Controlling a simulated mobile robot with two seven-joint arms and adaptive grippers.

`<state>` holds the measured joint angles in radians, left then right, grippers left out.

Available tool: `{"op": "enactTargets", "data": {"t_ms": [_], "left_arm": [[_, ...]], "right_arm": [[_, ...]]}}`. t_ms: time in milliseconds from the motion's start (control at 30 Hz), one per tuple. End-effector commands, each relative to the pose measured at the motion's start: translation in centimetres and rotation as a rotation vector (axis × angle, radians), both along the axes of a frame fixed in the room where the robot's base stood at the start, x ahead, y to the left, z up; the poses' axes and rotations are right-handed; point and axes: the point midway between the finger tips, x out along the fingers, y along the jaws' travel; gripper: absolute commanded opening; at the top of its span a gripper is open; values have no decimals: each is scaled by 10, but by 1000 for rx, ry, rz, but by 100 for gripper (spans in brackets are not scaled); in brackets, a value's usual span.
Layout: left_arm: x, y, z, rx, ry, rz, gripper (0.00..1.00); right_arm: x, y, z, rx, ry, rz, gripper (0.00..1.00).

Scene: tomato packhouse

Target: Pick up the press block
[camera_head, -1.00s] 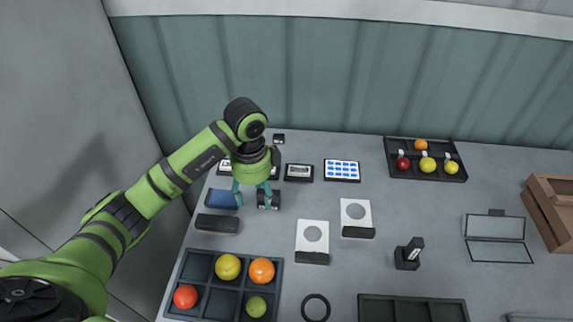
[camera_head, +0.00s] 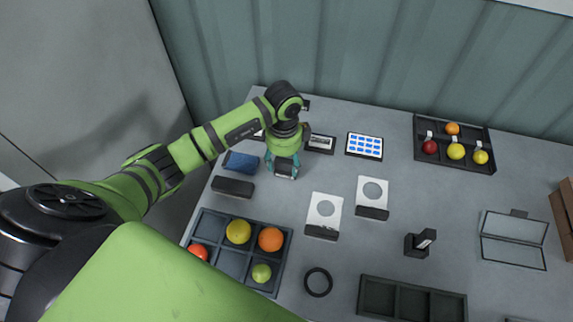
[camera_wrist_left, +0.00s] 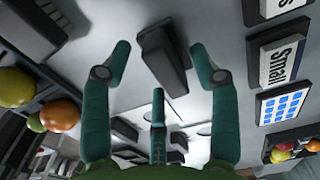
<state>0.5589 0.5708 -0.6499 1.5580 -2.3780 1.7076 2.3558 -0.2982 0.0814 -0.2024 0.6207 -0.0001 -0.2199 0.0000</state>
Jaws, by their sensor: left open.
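A dark, upright-looking block (camera_wrist_left: 165,62), which I take to be the press block, stands on the grey table. In the head view it is mostly hidden, with a small part (camera_head: 285,172) showing between the fingers. My left gripper (camera_head: 283,166) is above it, pointing down. In the left wrist view its teal fingers (camera_wrist_left: 160,65) are spread wide, with the block between and beyond the tips. No contact is visible. My right gripper is not in view.
A blue pad (camera_head: 241,162) and a black block (camera_head: 233,187) lie left of the gripper. A label frame (camera_head: 320,144) and a blue-dotted card (camera_head: 365,146) are to its right. A fruit tray (camera_head: 212,263) is in front. Two white plates with holes (camera_head: 324,214) lie front right.

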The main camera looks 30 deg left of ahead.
Motion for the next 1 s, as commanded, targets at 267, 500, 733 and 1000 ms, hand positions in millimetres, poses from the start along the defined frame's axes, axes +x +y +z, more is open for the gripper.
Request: {"op": "enactTargets", "data": {"t_ms": [267,500,733,1000], "left_arm": [[0,0,0,-1,0,0,1],[0,0,0,-1,0,0,0],[1,0,4,-1,-2,0,0],[2,0,36,-1,-8,0,0]], "right_arm": [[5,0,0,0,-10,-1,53],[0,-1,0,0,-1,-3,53],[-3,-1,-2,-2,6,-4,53],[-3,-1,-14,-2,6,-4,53]]}}
